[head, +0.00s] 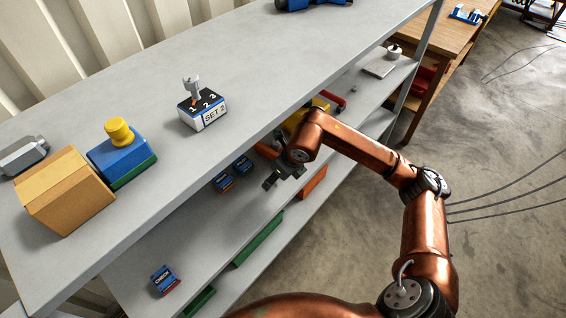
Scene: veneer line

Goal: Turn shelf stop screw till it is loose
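No part is marked as the shelf stop screw, so I cannot tell which it is. Candidates are a yellow knob (119,131) on a blue and green block (123,160), a grey upright lever or screw (191,87) on a block marked 1, 2, 3 and "SET 2" (203,113), and a small knob (394,51) on a pale plate (380,67) on a lower shelf. My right gripper (270,182) is below the top shelf's front edge, over the lower shelf, apart from all three. Its fingers are small and dark, so its opening is unclear. My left gripper is out of view.
The grey top shelf (260,60) overhangs the lower shelf (215,225). A cardboard box (66,192) and a grey metal part (24,156) stand at left. Small blue-red boxes (165,280) lie below. Yellow and red items are close behind my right arm. A wooden table (440,45) is beyond.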

